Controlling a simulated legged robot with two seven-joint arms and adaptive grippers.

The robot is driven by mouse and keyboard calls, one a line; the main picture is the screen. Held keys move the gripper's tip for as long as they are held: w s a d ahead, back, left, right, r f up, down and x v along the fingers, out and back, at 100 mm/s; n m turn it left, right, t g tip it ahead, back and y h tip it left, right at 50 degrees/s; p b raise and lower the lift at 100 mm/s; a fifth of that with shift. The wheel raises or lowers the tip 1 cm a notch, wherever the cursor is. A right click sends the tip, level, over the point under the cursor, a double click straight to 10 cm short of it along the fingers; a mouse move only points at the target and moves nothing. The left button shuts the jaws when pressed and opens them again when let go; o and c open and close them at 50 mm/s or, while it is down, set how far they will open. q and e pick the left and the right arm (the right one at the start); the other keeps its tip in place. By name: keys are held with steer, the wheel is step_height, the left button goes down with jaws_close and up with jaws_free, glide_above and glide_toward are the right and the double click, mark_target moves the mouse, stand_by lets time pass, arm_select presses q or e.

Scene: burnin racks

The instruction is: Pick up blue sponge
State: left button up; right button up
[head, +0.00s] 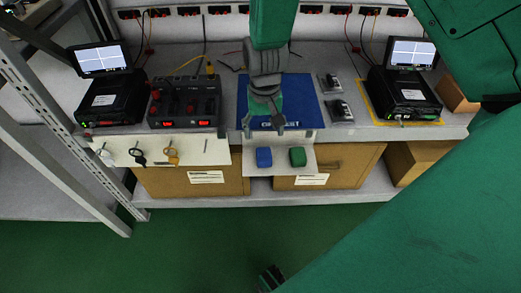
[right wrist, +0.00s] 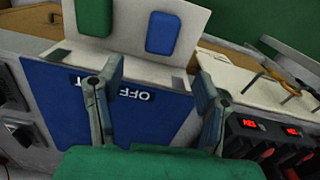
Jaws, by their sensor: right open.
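The blue sponge (head: 264,157) sits on a small white shelf (head: 281,168) at the bench's front edge, beside a green sponge (head: 297,156). In the right wrist view the blue sponge (right wrist: 162,33) is beyond the fingertips, with the green sponge (right wrist: 94,17) to its left. My right gripper (head: 263,121) is over the front of the blue mat, a short way behind the blue sponge. In the wrist view the right gripper's fingers (right wrist: 157,78) are spread and nothing is between them.
The blue mat (head: 305,94) has printed lettering. Left of it stand a black unit with red displays (head: 184,102) and a black device with a screen (head: 112,100). A similar device (head: 402,92) is at the right. Tools (head: 171,153) hang on the white front panel at left.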

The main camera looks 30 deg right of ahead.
mark_target(263, 150)
step_height(263, 150, down, 4)
steer(key=shift+d+f+b, duration=0.1)
steer(key=shift+f+b, duration=0.05)
steer(key=shift+b, duration=0.35)
step_height(263, 150, down, 5)
steer(key=shift+f+b, duration=0.1)
steer(key=shift+b, duration=1.1)
steer(key=shift+c, duration=0.4)
steer(key=c, duration=1)
step_height(263, 150, up, 10)
steer(key=p, duration=0.3)
steer(key=shift+p, duration=0.35)
